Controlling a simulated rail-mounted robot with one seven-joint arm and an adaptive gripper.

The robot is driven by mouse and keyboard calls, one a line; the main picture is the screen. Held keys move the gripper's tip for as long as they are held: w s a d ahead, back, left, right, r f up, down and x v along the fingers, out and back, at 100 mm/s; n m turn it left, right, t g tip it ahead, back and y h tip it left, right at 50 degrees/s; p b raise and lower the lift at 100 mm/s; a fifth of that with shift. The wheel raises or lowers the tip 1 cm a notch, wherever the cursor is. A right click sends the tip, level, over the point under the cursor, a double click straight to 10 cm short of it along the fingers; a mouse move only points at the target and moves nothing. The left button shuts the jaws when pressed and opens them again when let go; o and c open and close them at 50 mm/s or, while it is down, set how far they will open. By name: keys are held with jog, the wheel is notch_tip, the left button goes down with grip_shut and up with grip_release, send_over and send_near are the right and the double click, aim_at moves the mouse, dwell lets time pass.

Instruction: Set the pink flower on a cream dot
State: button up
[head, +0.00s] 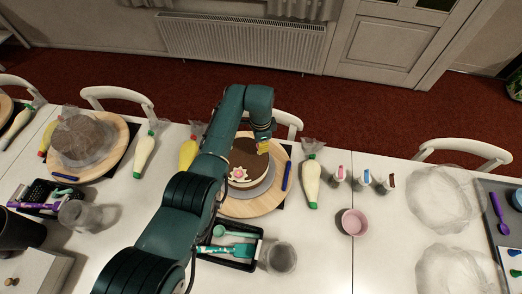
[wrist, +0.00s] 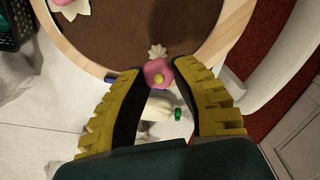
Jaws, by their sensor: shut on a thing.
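The pink flower (wrist: 158,74) with a yellow centre is between the fingertips of my gripper in the wrist view. My gripper (head: 263,147) is shut on it, over the right part of the brown-topped cake (head: 244,155). A cream dot (wrist: 157,51) shows just beyond the flower, close to the cake's edge; I cannot tell whether they touch. The cake top also fills the upper wrist view (wrist: 145,25). Another pink flower with pale petals (head: 238,171) sits at the cake's near edge. The held flower is not clear in the head view.
The cake stands on a round wooden turntable (head: 254,207). A blue pen (head: 287,176) and a piping bag (head: 312,182) lie to the right. A black tray (head: 244,265) and a clear cup (head: 280,258) are in front. A pink bowl (head: 353,222) stands further right.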

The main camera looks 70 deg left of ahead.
jog(key=shift+f+b, duration=0.65)
jog(key=shift+f, duration=1.35)
jog(key=o, duration=0.8)
notch_tip(320, 180, up, 12)
jog(key=p, duration=0.3)
jog(key=shift+r, duration=0.15)
